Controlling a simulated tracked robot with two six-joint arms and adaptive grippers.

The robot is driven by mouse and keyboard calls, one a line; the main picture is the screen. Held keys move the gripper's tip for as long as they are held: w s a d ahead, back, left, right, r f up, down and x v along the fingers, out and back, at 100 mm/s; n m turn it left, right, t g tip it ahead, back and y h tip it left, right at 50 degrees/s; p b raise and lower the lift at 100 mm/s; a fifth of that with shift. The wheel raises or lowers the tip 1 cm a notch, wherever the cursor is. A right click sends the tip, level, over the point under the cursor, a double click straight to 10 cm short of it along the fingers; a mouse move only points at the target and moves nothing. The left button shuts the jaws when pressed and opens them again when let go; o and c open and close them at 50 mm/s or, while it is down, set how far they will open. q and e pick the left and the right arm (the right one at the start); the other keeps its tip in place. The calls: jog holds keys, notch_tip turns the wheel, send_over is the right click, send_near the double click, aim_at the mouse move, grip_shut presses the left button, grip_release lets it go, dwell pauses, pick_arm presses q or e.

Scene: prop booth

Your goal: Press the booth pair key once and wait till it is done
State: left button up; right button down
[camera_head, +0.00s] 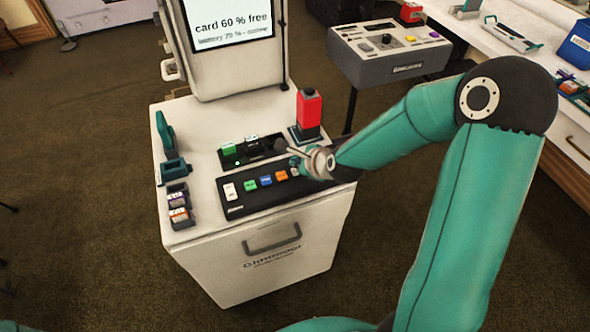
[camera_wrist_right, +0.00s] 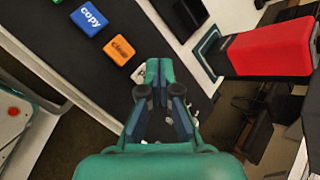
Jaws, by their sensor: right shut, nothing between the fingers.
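The booth's white cart (camera_head: 290,222) carries a black key strip (camera_head: 236,210) along its front. The strip shows a white key (camera_head: 230,191), a green key (camera_head: 250,185), a blue key (camera_head: 266,180) and an orange key (camera_head: 281,175). In the wrist view the blue key (camera_wrist_right: 89,20) reads "copy"; the orange key (camera_wrist_right: 122,51) has blurred lettering. I cannot make out which key is the pair key. My right gripper (camera_head: 312,162) is shut and empty at the strip's right end, covering part of it. In the wrist view its fingertips (camera_wrist_right: 159,66) sit beside the orange key; contact is unclear. My left gripper is out of view.
A red block-shaped device (camera_head: 309,107) stands just behind my right gripper. A screen (camera_head: 232,22) reads "card 60 % free". A black unit with a green button (camera_head: 228,149) lies behind the strip. A grey control box (camera_head: 392,62) stands at the back right.

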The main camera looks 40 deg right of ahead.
jog(key=shift+r+p, duration=1.35)
jog(key=shift+r, duration=1.05)
jog(key=shift+f, duration=0.1)
